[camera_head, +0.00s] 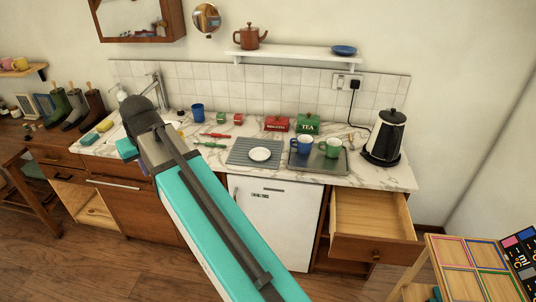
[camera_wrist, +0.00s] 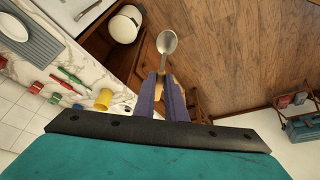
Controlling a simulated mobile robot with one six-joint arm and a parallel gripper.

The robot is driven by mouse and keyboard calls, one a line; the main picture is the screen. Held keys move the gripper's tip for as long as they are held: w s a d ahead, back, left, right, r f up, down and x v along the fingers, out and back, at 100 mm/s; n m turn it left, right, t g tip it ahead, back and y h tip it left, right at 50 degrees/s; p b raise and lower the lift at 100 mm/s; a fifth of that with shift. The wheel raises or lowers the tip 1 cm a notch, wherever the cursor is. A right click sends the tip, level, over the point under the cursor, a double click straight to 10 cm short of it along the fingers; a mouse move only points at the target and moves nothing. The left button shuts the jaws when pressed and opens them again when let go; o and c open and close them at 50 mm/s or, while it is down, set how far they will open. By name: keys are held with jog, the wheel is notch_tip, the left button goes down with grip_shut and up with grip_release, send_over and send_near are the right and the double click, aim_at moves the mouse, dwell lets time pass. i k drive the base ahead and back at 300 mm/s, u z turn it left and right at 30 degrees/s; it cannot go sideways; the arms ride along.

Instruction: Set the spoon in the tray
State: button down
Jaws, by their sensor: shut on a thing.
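The spoon (camera_wrist: 168,43) is metal and shows in the wrist view, its bowl pointing up in the picture. The spoon is not visible in the head view, where my arm blocks the area around the gripper. The tray (camera_head: 342,168) is a flat dark rectangle on the right part of the marble counter. A blue mug (camera_head: 305,145) and a green mug (camera_head: 331,148) stand on it.
A grey ribbed mat (camera_head: 240,158) with a white plate (camera_head: 260,154) lies left of the tray. A kettle (camera_head: 385,135) stands to its right. An open drawer (camera_head: 372,245) juts out below. Red and green tins stand behind the tray.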

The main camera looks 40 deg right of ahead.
aim_at(319, 166)
jog(key=z, duration=1.25)
jog(key=i, duration=0.4)
jog(key=u, duration=1.75)
